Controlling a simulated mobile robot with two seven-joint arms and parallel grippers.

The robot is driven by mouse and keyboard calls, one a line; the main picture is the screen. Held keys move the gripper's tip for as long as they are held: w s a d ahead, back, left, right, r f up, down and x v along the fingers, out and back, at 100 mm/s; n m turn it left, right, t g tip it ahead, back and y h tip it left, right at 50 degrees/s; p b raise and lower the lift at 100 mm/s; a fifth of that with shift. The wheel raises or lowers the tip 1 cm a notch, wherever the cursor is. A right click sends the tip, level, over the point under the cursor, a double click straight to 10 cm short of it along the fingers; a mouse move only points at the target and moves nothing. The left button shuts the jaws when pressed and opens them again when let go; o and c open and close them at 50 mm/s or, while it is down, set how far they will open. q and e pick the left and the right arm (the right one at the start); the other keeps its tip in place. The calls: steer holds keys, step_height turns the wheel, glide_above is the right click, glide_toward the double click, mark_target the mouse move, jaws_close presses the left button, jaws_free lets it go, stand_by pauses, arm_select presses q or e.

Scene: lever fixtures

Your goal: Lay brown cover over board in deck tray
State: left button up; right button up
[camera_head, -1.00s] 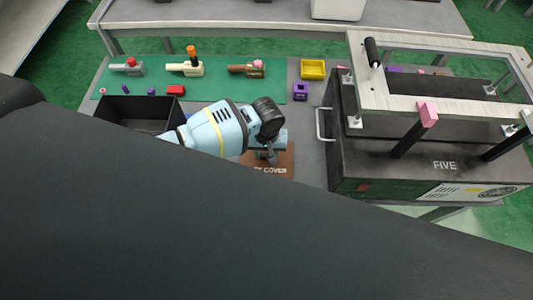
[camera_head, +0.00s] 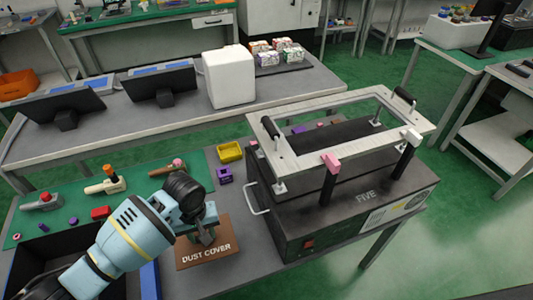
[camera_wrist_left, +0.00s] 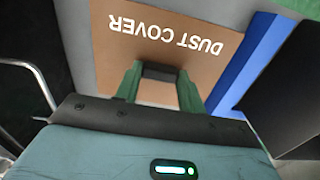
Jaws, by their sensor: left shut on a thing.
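The brown cover (camera_head: 222,249), a flat plate marked DUST COVER, is at the front of the table, left of the black machine. My left gripper (camera_head: 204,237) is over it, pointing down. In the left wrist view, its green fingers (camera_wrist_left: 158,82) are shut on a dark grip on the cover (camera_wrist_left: 120,45); the lettering appears upside down. I cannot tell whether the cover touches the table. The black machine marked FIVE (camera_head: 330,222) carries a pale rectangular frame (camera_head: 345,146) on posts. Inside it are a dark recess and small purple and pink parts. I cannot identify the board or tray.
A dark open bin (camera_head: 35,268) with a blue edge (camera_head: 150,281) is beside the cover. A green mat (camera_head: 140,190) holds several small parts. A yellow tray (camera_head: 230,152) and purple block (camera_head: 224,174) are near the machine. Its side handle (camera_head: 257,200) faces the cover.

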arm_select(q)
steer(key=s+a+r+m, duration=0.1)
steer(key=s+a+r, duration=0.2)
steer(key=s, duration=0.3)
steer(key=s+a+r+m, duration=0.1)
steer(key=s+a+r, duration=0.2)
steer(key=s+a, duration=0.1)
steer(key=shift+s+a+m+p, duration=0.2)
steer(key=shift+s+m+p, duration=0.2)
steer(key=shift+s, duration=0.5)
steer(key=shift+d, duration=0.15)
